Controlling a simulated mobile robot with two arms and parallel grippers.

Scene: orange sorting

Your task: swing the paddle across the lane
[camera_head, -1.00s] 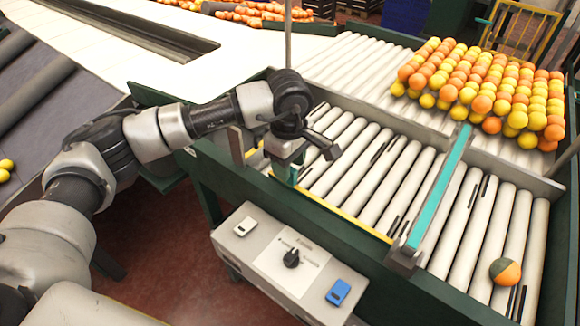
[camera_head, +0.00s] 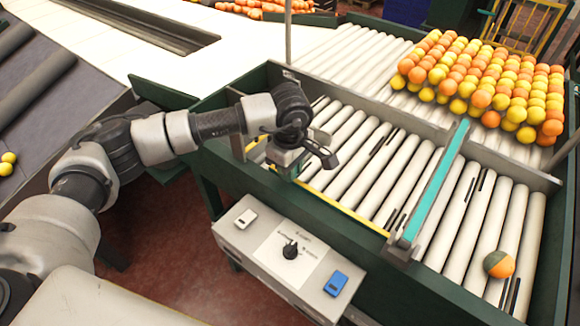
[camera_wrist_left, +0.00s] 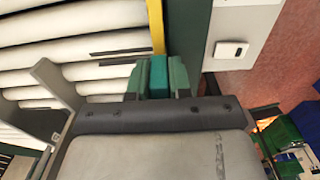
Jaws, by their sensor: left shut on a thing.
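My left gripper (camera_head: 290,166) is low at the near left side of the roller lane, beside its yellow edge strip. In the left wrist view its two green fingers (camera_wrist_left: 159,78) are shut on a short teal piece (camera_wrist_left: 158,86). It has the colour of a paddle, but its full length is hidden by the gripper. Another teal paddle bar (camera_head: 438,182) stands across the lane (camera_head: 357,165) further right, apart from my gripper. A half orange, half dark green fruit (camera_head: 499,264) lies on the rollers right of that bar. My right gripper is not in view.
A grey control box (camera_head: 283,262) with a black knob and blue and white switches stands in front of the lane. Many oranges and yellow fruit (camera_head: 480,85) lie on the rollers behind a low grey wall. A thin upright post (camera_head: 289,35) rises behind my wrist.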

